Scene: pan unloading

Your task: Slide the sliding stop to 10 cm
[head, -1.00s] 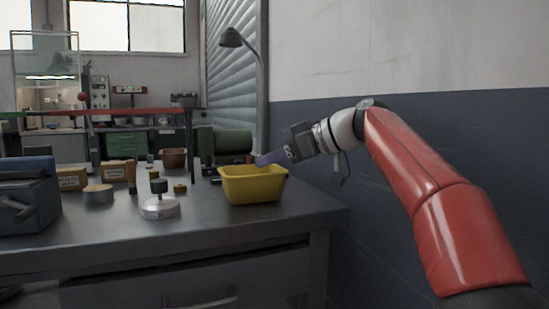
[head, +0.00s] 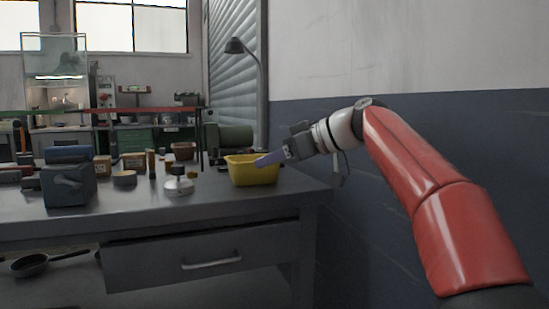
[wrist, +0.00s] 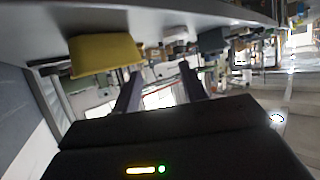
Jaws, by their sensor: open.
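My gripper (head: 268,159) is at the end of the outstretched red arm, on the right side of the head view. Its fingers overlap the yellow bin in the picture, and I see nothing between them. In the wrist view the two fingers of my gripper (wrist: 160,72) stand apart with a clear gap. I cannot make out a sliding stop or a scale with centimetre marks in either view.
The grey workbench (head: 225,208) carries a yellow bin (head: 240,173), a grey-white weight-like piece (head: 178,186), a blue-grey vise-like block (head: 70,186) and small boxes. Its drawer (head: 160,262) is shut. A dark pan (head: 30,265) lies below. The wall is at the right.

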